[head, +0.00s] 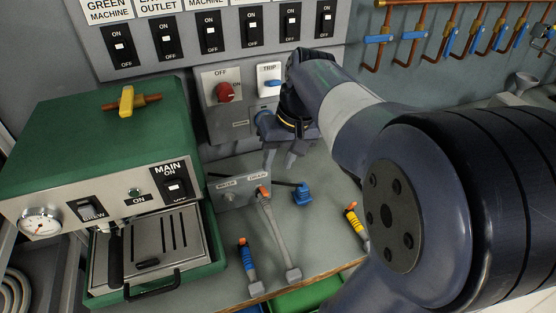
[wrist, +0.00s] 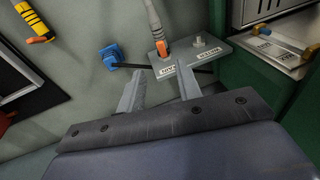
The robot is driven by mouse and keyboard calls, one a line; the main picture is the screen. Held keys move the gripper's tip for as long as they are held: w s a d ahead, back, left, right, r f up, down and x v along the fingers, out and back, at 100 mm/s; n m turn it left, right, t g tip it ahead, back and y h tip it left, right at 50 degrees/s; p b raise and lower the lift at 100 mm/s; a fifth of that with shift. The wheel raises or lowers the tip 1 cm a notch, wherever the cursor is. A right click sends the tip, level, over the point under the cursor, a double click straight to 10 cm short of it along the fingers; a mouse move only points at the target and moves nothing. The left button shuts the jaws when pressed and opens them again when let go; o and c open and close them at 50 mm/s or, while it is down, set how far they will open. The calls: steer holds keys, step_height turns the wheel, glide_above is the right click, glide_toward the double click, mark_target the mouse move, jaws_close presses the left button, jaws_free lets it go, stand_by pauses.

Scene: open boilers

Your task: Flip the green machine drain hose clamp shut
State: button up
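The green machine (head: 90,125) stands at the left on the bench. Beside it is a grey plate (head: 230,196) with two labelled ports. A grey hose (head: 275,235) meets the plate at the port whose label appears to read DRAIN. Its orange clamp (head: 262,191) is at that end; it also shows in the wrist view (wrist: 161,47). I cannot tell whether the clamp lever is up or down. The other port, apparently WATER, has no hose on it. My gripper (head: 278,157) is open and empty, pointing down above and behind the plate. In the wrist view its fingers (wrist: 161,92) are apart, short of the clamp.
A blue plug (head: 302,194) on a black cable lies right of the plate. A blue hose end (head: 248,266) and a yellow one (head: 356,222), both with orange tips, lie nearer the front edge. A switch panel (head: 215,35) and a red knob box (head: 222,92) stand behind.

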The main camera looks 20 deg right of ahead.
steer(key=shift+w+r, duration=0.1)
steer(key=shift+w, duration=0.05)
steer(key=shift+c, duration=0.6)
steer(key=w+r+g, duration=0.1)
steer(key=w+r+g+p, duration=0.1)
steer(key=w, duration=0.1)
steer(key=w+r+g, duration=0.1)
steer(key=w, duration=0.1)
steer(key=shift+w+d+r+g, duration=0.2)
steer(key=shift+d+g, duration=0.1)
steer(key=shift+d, duration=0.1)
jaws_close()
steer(key=g, duration=0.1)
glide_toward(266, 192)
steer(key=x, duration=0.7)
steer(key=shift+s+r+p, duration=0.1)
steer(key=shift+p, duration=0.2)
